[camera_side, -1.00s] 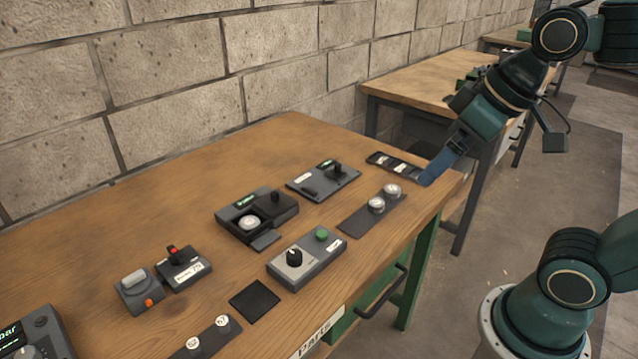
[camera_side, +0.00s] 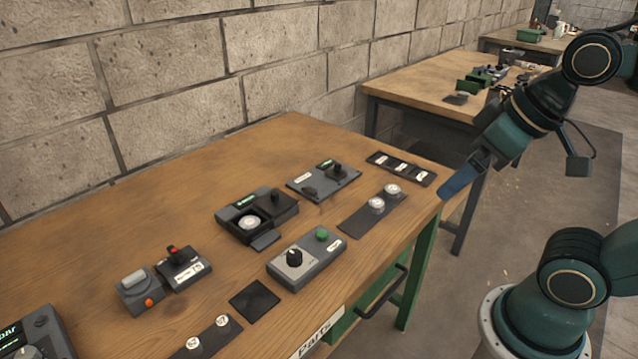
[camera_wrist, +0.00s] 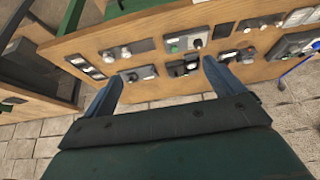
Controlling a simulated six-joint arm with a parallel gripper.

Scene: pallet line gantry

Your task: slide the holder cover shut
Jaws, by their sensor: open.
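The holder (camera_side: 236,217) is a dark box on the wooden table, with a round silver disc (camera_side: 249,222) showing in its open well. Its black cover (camera_side: 284,208), with a small knob, sits to the right of the disc, leaving the disc uncovered. The holder also shows small in the wrist view (camera_wrist: 184,67). My gripper (camera_side: 446,192) is open and empty by the table's right edge in the side view, well apart from the holder. Its two blue fingers are spread wide in the wrist view (camera_wrist: 161,78).
A flat device with a knob (camera_side: 322,183), a strip with two silver discs (camera_side: 358,219) and a black labelled tray (camera_side: 402,168) lie between my gripper and the holder. A box with a green button (camera_side: 306,261) stands in front. The table's back is bare.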

